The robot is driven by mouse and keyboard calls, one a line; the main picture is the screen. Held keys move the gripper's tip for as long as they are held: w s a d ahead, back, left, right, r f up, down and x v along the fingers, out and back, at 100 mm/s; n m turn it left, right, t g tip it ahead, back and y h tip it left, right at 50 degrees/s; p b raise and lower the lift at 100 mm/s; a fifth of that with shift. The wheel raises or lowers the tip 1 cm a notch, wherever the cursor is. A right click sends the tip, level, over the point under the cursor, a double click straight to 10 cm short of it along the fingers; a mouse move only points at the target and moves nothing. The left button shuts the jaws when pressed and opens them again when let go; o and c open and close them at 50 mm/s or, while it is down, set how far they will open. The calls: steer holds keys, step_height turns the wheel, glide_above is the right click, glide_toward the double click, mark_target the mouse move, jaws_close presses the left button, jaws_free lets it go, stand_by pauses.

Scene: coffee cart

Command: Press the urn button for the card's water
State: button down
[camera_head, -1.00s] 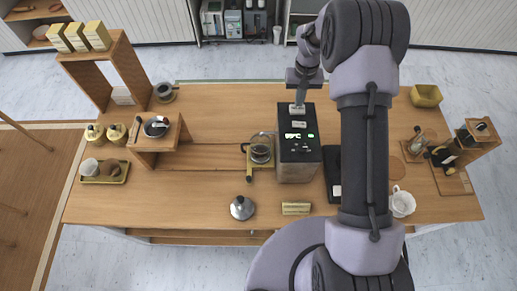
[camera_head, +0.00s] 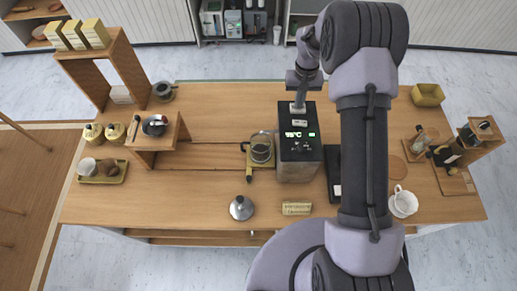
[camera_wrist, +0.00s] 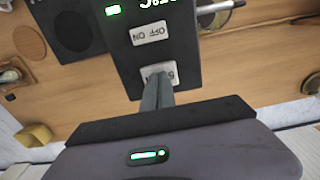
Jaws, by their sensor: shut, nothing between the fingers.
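The urn (camera_head: 299,160) is a dark box with a steel-coloured front on the middle of the counter. Its lit display (camera_head: 298,135) seems to read 95 °C, with a green light beside it. An ON/OFF switch (camera_wrist: 150,33) sits on its top. A second pale button (camera_wrist: 152,71) with partly covered lettering lies behind it. My gripper (camera_wrist: 157,88) is shut and empty, its fingertips over the edge of this second button. I cannot tell whether they press it. In the head view the gripper (camera_head: 298,107) hides most of that button. The card (camera_head: 297,208) lies in front of the urn, its print too small to read.
A glass pot (camera_head: 261,148) stands close left of the urn. A dark scale-like slab (camera_head: 334,165) lies close right, partly behind my arm. A white cup (camera_head: 403,202) is at right. The counter behind the urn is mostly clear.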

steer(key=shift+f, duration=0.2)
steer(key=shift+r, duration=0.1)
steer(key=shift+r+p, duration=0.55)
steer(key=shift+r, duration=0.55)
steer(key=shift+f+b, duration=0.9)
steer(key=shift+f, duration=0.3)
stand_by(0.6)
steer(key=shift+r, duration=0.1)
steer(key=shift+r+p, duration=0.6)
steer(key=shift+r, duration=0.4)
steer(key=shift+r, duration=0.1)
stand_by(1.1)
